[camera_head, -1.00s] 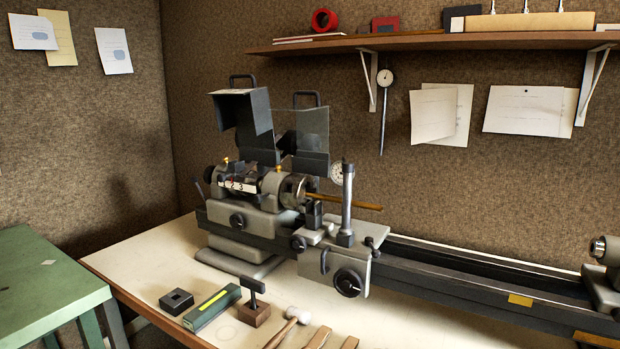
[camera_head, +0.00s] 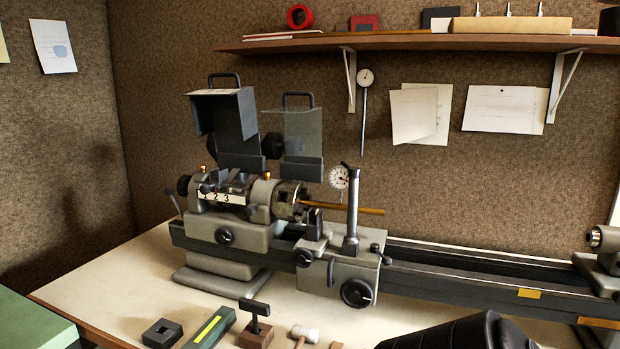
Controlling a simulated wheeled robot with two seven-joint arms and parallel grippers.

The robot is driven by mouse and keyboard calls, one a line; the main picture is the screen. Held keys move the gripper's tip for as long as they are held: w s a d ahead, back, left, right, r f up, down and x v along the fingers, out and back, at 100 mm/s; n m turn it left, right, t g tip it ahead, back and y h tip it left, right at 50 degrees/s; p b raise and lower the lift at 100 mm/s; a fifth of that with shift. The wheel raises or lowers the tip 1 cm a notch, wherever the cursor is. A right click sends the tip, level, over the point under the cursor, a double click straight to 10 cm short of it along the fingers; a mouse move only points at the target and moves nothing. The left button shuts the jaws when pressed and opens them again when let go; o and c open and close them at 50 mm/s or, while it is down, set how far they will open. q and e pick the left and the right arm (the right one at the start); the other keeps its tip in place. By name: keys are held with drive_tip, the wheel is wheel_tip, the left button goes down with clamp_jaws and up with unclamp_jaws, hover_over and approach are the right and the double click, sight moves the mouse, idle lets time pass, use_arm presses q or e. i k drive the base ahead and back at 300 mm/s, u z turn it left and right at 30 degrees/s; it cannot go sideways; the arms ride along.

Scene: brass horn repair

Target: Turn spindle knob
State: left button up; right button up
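The grey lathe stands on the bench, with its headstock (camera_head: 232,195) left of the picture's middle. A dark round knob (camera_head: 184,186) sits at the left end of the spindle line; I take it as the spindle knob. A chuck (camera_head: 290,198) is at the right end, with a thin brass-coloured rod (camera_head: 345,208) reaching right from it. A label with numbers (camera_head: 222,198) is on the headstock front. Neither of my grippers shows. A dark rounded part at the lower right edge looks like my own arm.
A raised guard (camera_head: 228,112) and a clear shield (camera_head: 303,135) stand above the headstock. A dial gauge (camera_head: 339,178) and handwheel (camera_head: 357,292) are to the right. A black block (camera_head: 162,333), green bar (camera_head: 209,328) and mallet (camera_head: 304,333) lie in front. A shelf (camera_head: 420,43) hangs behind.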

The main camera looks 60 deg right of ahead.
sight(223, 236)
drive_tip(key=z, duration=0.05)
drive_tip(key=i, duration=0.1)
drive_tip(key=z, duration=3)
drive_tip(key=k, duration=0.25)
drive_tip(key=u, duration=0.4)
